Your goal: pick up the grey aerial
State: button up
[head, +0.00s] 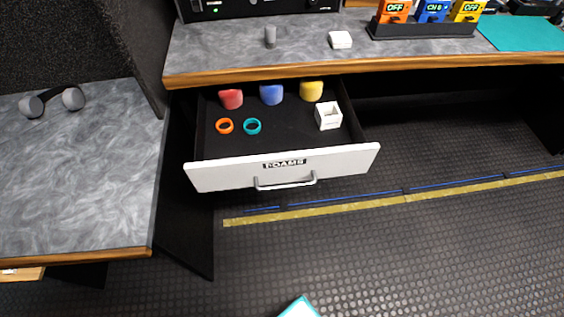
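My gripper is not seen in this view.
Below the desk an open drawer (230,176) holds red, blue and yellow foam covers, orange and teal rings and a white box (328,115). A black tray (422,31) carries three coloured units. Headphones (55,101) lie on the left desk. A pale teal-edged piece (300,309) shows at the bottom.

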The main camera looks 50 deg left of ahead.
aim_at(270, 29)
jog(key=u, duration=0.1)
jog(key=i, duration=2.8)
jog(key=u, duration=3.25)
